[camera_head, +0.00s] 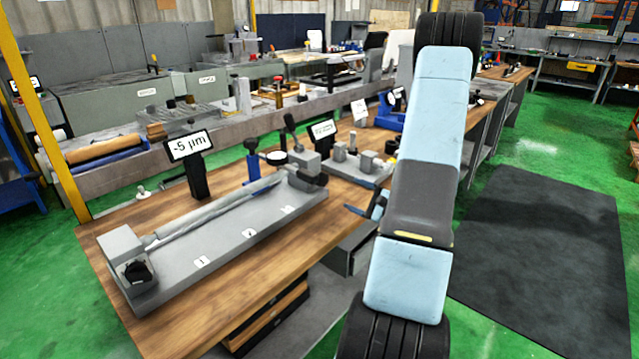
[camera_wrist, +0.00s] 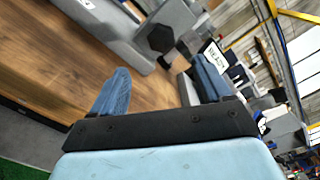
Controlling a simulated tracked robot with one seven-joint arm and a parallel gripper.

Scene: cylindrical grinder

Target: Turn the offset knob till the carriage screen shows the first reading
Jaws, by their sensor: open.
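A small screen (camera_head: 188,145) on a black post reads "-5 µm" behind the grey bench fixture (camera_head: 222,240). The fixture carries a long rod between two grey end blocks. A black knob (camera_head: 137,271) is on the front of the left block. Another black knob (camera_head: 318,180) is at the right block; a dark faceted knob (camera_wrist: 160,38) shows in the wrist view. No marking tells me which is the offset knob. My gripper (camera_head: 371,207), with blue fingers, is right of the fixture near the table edge. In the wrist view my gripper (camera_wrist: 163,88) is open, nothing between its fingers.
The wooden table (camera_head: 255,285) carries the fixture. Labels numbered 1 to 3 lie along its base. A second screen (camera_head: 322,130) and a grey block set (camera_head: 355,160) stand behind the right end. A dark mat (camera_head: 540,240) covers clear floor at right.

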